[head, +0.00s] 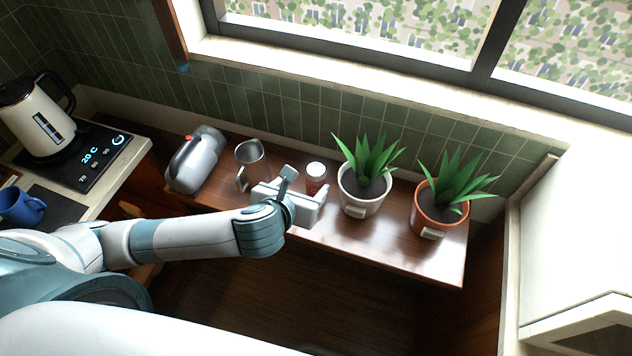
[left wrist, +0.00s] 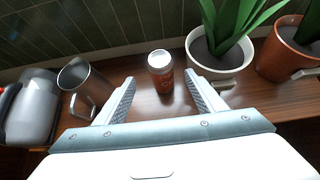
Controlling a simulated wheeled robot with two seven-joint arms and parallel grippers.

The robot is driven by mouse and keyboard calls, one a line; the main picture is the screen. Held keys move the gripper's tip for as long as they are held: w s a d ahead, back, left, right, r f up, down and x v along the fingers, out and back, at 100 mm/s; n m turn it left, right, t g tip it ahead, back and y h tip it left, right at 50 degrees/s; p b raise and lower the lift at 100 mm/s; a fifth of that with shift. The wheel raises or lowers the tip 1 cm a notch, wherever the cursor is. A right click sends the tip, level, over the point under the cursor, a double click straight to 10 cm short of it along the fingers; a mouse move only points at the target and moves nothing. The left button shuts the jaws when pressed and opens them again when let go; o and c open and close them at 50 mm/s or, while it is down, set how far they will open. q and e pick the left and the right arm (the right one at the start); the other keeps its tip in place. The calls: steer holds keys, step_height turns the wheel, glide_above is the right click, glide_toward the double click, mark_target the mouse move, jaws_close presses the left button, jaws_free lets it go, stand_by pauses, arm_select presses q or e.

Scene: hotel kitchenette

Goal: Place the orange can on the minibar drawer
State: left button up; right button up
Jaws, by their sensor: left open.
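A small can (head: 316,174) with a pale top and a reddish-orange side stands upright on the wooden shelf, between a metal mug and a white plant pot. In the left wrist view the can (left wrist: 160,74) stands just beyond and between my open fingertips, apart from both. My left gripper (head: 308,189) is open and empty, reaching over the shelf beside the can; it also shows in the left wrist view (left wrist: 162,96). I cannot make out a minibar drawer in these views. My right gripper is not in view.
On the wooden shelf (head: 376,235) stand a metal mug (head: 250,165), a grey metal appliance (head: 196,160), a white-potted plant (head: 362,202) and a terracotta-potted plant (head: 436,212). A kettle (head: 38,116) and blue mug (head: 20,207) are at left. A tiled wall (head: 300,103) backs the shelf.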

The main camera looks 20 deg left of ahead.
mark_target(312, 178)
arm_select(q)
steer(key=shift+p+x, duration=0.5)
steer(key=shift+x, duration=1.85)
steer(key=shift+p+x, duration=0.75)
steer(key=shift+x, duration=0.1)
steer(key=shift+p+x, duration=0.4)
steer(key=shift+x, duration=1.35)
steer(key=shift+s, duration=0.1)
steer(key=shift+d, duration=0.1)
steer(key=c, duration=1.5)
steer(key=shift+o, duration=0.2)
